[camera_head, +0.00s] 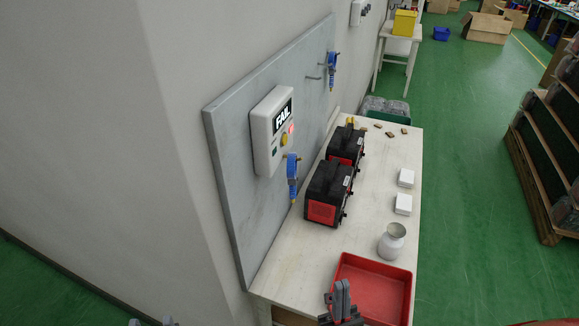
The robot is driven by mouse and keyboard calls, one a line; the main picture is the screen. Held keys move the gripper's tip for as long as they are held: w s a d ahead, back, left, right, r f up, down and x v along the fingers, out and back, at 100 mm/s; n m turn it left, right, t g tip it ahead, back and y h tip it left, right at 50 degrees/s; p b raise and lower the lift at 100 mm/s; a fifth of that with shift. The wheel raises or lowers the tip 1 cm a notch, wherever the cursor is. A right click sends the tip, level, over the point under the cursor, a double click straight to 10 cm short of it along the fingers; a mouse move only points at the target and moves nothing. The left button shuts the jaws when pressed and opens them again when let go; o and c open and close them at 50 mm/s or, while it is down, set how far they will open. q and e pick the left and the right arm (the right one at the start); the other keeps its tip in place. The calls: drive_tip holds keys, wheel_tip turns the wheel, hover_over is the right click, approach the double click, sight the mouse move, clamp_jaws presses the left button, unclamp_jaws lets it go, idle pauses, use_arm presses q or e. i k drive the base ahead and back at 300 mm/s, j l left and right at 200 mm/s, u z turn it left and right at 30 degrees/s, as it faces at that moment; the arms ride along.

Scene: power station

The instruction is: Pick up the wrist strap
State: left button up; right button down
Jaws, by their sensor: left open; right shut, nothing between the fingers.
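A blue wrist strap (292,178) with a yellowish lower tip hangs on the grey wall panel, just below and right of the white FAIL box. A second blue strap (332,70) hangs near the panel's far end. My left gripper (151,322) shows only its fingertips at the bottom edge; they are apart and empty, far from both straps. My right gripper (341,298) is shut and empty, at the near left corner of the red tray, well below and nearer than the closer strap.
The white FAIL box (272,132) is on the grey panel (232,150). The table (300,258) below holds two black-and-red devices (328,192) (346,143), white boxes (405,178), a white jar (391,241) and a red tray (356,262).

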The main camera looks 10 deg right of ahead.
sight(292, 177)
drive_tip(key=l+u, duration=0.1)
drive_tip(key=l, duration=0.4)
drive_tip(key=k+l+u, duration=0.15)
drive_tip(key=l, duration=0.3)
drive_tip(key=k+l+u, duration=0.1)
drive_tip(key=l, duration=0.4)
